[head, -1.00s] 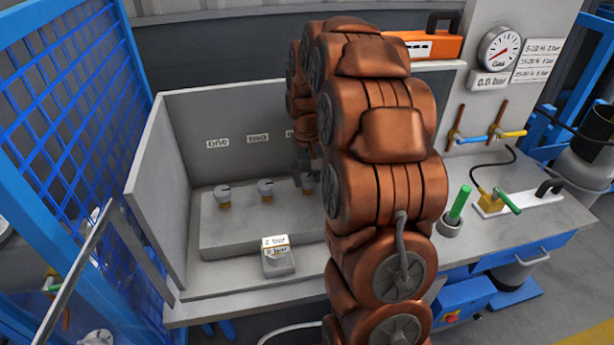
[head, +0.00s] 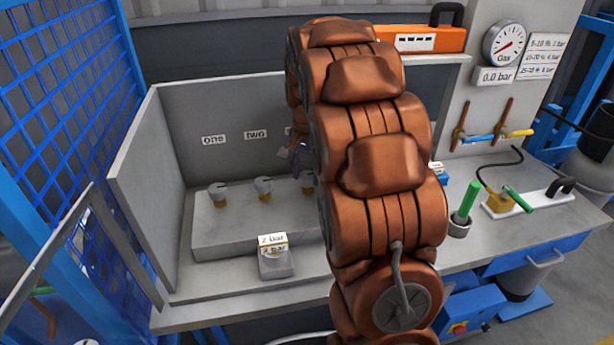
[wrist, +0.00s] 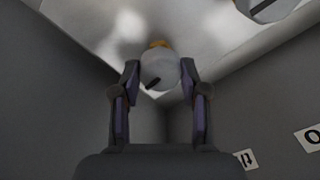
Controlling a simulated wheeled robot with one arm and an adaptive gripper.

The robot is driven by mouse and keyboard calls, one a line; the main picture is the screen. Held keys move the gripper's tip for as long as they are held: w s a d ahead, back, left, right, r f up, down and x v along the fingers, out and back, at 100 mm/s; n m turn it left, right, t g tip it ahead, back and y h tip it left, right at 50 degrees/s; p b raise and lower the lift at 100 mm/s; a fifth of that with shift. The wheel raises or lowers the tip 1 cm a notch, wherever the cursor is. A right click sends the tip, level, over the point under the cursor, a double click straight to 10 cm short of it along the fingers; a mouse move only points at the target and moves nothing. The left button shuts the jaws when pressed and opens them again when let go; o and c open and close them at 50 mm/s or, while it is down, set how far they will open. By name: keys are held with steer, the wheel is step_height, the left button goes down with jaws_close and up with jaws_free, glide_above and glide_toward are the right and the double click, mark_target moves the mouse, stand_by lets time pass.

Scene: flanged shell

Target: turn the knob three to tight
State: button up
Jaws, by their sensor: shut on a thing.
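Knob three (wrist: 160,68) is a round pale-grey cap with a dark pointer mark on a brass collar. In the wrist view it sits between the fingers of my gripper (wrist: 160,72), which is shut on it. The pointer slants toward the lower left there. In the head view my gripper (head: 304,166) is at the third knob in the row, and my arm hides much of that area. Knob one (head: 218,195) and knob two (head: 263,188) stand clear to its left on the grey block (head: 225,235).
A small box with "2 bar" labels (head: 274,262) stands in front of the block. A grey side panel (head: 150,185) bounds the left. Gauge (head: 503,43) above a "0.0 bar" sign, green-handled tool (head: 465,205) and valve handles (head: 485,135) are at right.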

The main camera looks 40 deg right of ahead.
mark_target(307, 175)
steer(key=shift+m, duration=0.7)
steer(key=o, duration=1.1)
steer(key=shift+o, duration=0.2)
step_height(307, 175, up, 12)
stand_by(0.5)
